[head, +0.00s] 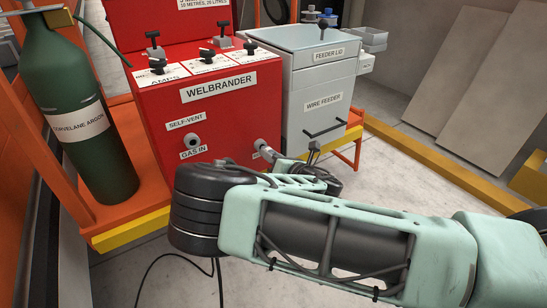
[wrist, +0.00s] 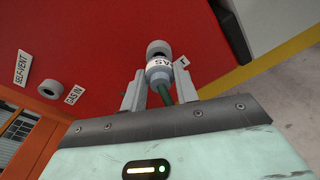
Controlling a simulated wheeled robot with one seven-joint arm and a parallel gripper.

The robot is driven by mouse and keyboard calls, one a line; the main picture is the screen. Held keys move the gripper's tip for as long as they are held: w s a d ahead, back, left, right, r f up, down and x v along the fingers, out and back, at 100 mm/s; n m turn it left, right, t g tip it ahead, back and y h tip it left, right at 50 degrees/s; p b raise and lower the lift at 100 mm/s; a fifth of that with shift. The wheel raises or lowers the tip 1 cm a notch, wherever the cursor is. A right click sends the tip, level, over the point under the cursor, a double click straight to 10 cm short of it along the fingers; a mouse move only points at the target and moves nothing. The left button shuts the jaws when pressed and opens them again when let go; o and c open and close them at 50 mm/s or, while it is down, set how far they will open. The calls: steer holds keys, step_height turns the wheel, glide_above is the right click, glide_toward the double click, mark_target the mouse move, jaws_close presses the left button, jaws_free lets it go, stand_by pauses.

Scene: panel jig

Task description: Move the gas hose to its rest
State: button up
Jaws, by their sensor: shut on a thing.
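My gripper (wrist: 159,82) is shut on the gas hose end (wrist: 159,67), a pale grey fitting with a white GAS label. A green length of hose runs back from it between the fingers. Just beyond the fitting, a round grey stub with a dark hole (wrist: 158,47) stands out from the red panel, in line with it. I cannot tell whether they touch. The stub also shows in the head view, at the panel's lower right. My gripper (head: 275,162) is there, largely hidden by my arm. A small label beside the stub is mostly covered.
The GAS IN port (head: 191,140) is on the red Welbrander cabinet (head: 225,117), left of my gripper. A green argon cylinder (head: 78,115) stands at left. The grey wire feeder (head: 318,95) is close on the right. A yellow rail (head: 130,230) runs along the front.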

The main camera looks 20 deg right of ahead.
steer(key=shift+x, duration=0.95)
steer(key=o, duration=1.2)
steer(key=shift+r, duration=0.1)
steer(key=v, duration=1.7)
steer(key=shift+s, duration=0.2)
